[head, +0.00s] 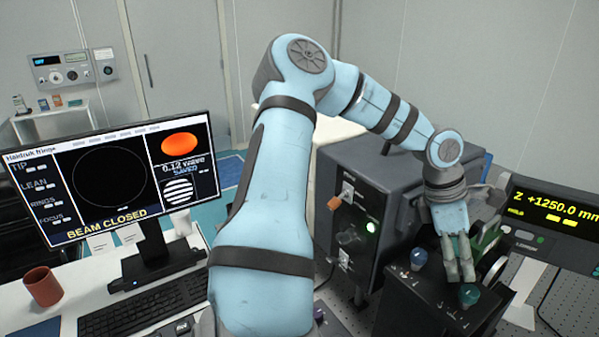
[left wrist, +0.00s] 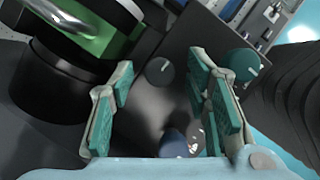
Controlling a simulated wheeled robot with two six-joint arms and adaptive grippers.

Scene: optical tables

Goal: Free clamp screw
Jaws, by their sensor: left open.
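My left gripper (head: 458,262) is open and points down over a black box (head: 425,300) with knobs on top. In the left wrist view its green-padded fingers stand apart, and a dark round knob (left wrist: 159,71) with a pale mark shows in the gap between their tips. A teal knob (left wrist: 238,65) is partly behind the right finger; a teal knob also shows in the head view (head: 469,294). A blue knob (head: 418,258) stands left of the gripper. I cannot tell which of these is the clamp screw. No contact is visible.
A green-and-black round mount (left wrist: 95,40) is close to the fingers. A grey instrument box (head: 345,205) stands left of the gripper, a display reading Z +1250.0 mm (head: 550,215) at right. The monitor (head: 110,180) reads BEAM CLOSED. A red-brown mug (head: 42,287) stands at left.

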